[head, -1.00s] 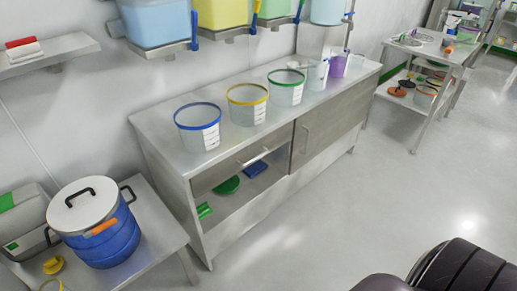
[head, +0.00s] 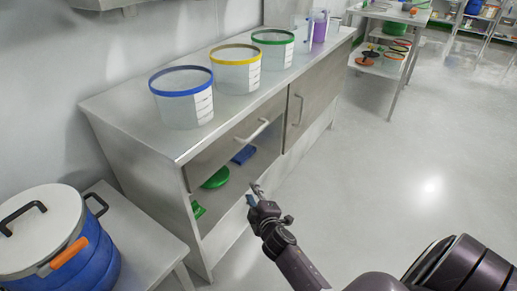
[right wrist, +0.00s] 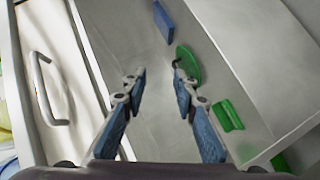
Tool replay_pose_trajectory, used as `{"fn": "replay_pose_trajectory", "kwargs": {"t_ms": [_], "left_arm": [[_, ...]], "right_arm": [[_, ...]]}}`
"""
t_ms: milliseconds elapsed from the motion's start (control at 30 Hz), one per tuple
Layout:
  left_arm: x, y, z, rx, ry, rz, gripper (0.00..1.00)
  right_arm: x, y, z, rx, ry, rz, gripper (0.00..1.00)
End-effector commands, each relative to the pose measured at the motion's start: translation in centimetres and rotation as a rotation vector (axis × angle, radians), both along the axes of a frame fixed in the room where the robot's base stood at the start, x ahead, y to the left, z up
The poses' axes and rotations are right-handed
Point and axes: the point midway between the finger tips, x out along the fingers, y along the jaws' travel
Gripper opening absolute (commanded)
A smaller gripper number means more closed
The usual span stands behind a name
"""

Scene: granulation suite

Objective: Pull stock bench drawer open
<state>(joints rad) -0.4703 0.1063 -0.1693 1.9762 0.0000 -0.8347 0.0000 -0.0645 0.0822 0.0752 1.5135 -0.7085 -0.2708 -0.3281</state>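The stock bench (head: 135,110) is a long steel bench against the wall. Its drawer (head: 215,156) is below the top at the near end and looks shut, with a pale bar handle (head: 252,131). In the right wrist view the drawer front (right wrist: 65,50) and its handle (right wrist: 46,90) are at the left. My right gripper (head: 254,192) is in front of the open shelf, lower than the handle and apart from it. The right wrist view shows its fingers (right wrist: 157,78) spread with nothing between them. My left gripper is not in view.
Tubs with blue (head: 182,105), yellow (head: 236,75) and green (head: 273,50) rims stand on the bench. A green item (head: 216,178) and a blue item (head: 244,154) lie on the lower shelf. A blue drum (head: 85,250) is at lower left. The floor at right is clear.

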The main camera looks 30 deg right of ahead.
Motion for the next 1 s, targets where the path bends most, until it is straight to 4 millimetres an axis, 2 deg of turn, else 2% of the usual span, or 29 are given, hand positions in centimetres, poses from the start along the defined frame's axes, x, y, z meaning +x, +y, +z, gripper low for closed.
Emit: {"fn": "replay_pose_trajectory", "kwargs": {"t_ms": [33, 100, 200, 300, 400, 567, 1000], "left_arm": [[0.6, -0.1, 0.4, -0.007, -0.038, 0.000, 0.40], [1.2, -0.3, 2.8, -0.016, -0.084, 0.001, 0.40], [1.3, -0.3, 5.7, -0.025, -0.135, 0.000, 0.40], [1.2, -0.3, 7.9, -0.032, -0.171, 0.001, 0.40], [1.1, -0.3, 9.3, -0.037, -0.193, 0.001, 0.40], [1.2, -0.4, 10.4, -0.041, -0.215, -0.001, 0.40], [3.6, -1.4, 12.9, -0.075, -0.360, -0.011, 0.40]], "right_arm": [[1.2, -1.0, 1.6, -0.060, -0.065, -0.007, 0.27], [2.1, -2.2, 5.3, -0.149, -0.137, -0.020, 0.27], [2.5, -3.7, 9.8, -0.254, -0.220, -0.047, 0.27], [2.4, -4.7, 13.2, -0.332, -0.276, -0.072, 0.27], [2.1, -5.2, 15.3, -0.378, -0.309, -0.089, 0.27], [2.7, -5.8, 16.7, -0.403, -0.326, -0.098, 0.27], [8.3, -8.1, 17.4, -0.399, -0.323, -0.097, 0.27]]}}
